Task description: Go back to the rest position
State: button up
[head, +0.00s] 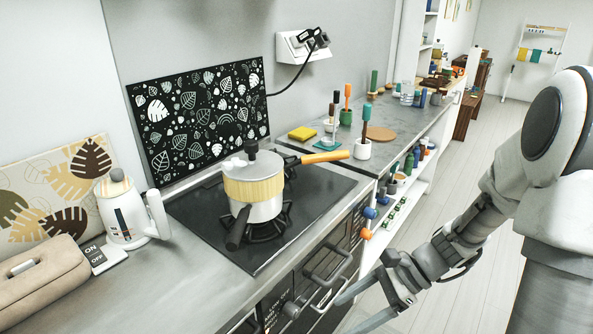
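My gripper (346,314) is at the lower middle of the head view, low in front of the stove and oven front. Its two fingers point left and are spread apart, with nothing visible between them. The lower finger is partly cut off by the bottom edge of the picture. My arm comes in from the right side, bent downward. I cannot tell how close the fingertips are to the oven handle (326,268).
A lidded pot (255,190) stands on the black cooktop (315,200). A white kettle (122,212) and a beige bread box (40,280) stand left. Bottles and utensils line the counter (415,118) and lower shelf. The pale floor (480,140) is open beyond my arm.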

jog(key=s+d+r+n+t+h+p, duration=0.1)
jog(key=s+r+n+t+h+p, duration=0.1)
jog(key=r+n, duration=0.6)
jog(key=s+d+r+n+t+h+p, duration=0.2)
jog(key=s+r+n+t+h, duration=0.3)
jog(key=r, duration=0.9)
jog(key=shift+s+d+r+n+h, duration=0.2)
jog(key=shift+s+r+n+h, duration=0.2)
jog(key=shift+s+n+h, duration=0.95)
jog(key=shift+w+n, duration=0.3)
jog(key=shift+n, duration=0.15)
